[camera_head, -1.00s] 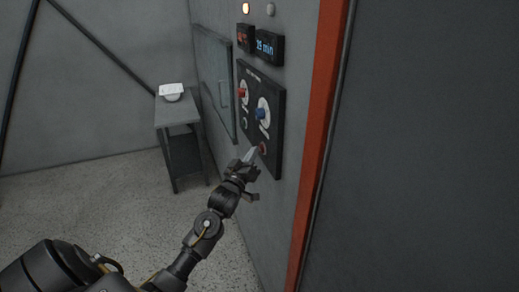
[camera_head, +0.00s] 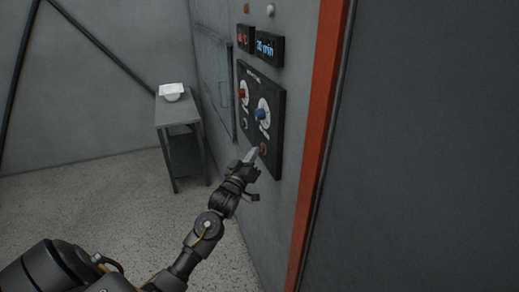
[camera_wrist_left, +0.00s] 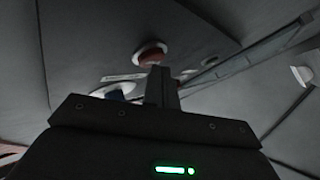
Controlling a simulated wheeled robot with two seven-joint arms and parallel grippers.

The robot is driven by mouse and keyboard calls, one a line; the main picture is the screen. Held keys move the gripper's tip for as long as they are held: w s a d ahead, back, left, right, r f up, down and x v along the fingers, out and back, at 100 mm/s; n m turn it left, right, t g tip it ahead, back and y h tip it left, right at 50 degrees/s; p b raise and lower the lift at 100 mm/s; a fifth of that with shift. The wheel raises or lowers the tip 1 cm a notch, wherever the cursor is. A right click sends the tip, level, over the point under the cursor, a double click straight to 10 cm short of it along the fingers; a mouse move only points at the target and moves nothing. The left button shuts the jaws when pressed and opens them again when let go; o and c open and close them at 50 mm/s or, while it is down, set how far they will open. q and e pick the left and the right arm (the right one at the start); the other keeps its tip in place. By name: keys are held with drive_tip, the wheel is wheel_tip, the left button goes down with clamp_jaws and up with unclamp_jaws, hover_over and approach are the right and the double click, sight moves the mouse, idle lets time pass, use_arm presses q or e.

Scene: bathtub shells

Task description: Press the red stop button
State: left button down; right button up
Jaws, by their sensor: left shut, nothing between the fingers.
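The red stop button (camera_head: 263,149) is at the lower right of the black control panel (camera_head: 274,103) on the grey wall. My left gripper (camera_head: 252,155) is shut and empty, its fingertips just left of and below the button in the head view; I cannot tell whether they touch it. In the left wrist view, the shut fingers (camera_wrist_left: 161,86) point at the panel, with a round red button (camera_wrist_left: 152,54) just past their tips. My right gripper is not in view.
The panel also carries a red knob (camera_head: 243,93) and a blue knob (camera_head: 261,113). A blue-lit display (camera_head: 266,47) above appears to read 30 min. A grey side table (camera_head: 178,112) stands left. An orange-red post (camera_head: 320,130) runs along the right.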

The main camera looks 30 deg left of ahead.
use_arm(q)
drive_tip(key=shift+s+a, duration=0.35)
drive_tip(key=shift+s, duration=0.15)
drive_tip(key=shift+s, duration=0.1)
drive_tip(key=shift+s+a+p, duration=0.5)
drive_tip(key=shift+s+a, duration=0.2)
drive_tip(key=shift+s, duration=0.3)
drive_tip(key=shift+s+a+p, duration=0.5)
drive_tip(key=shift+s+a, duration=0.2)
drive_tip(key=shift+s, duration=0.25)
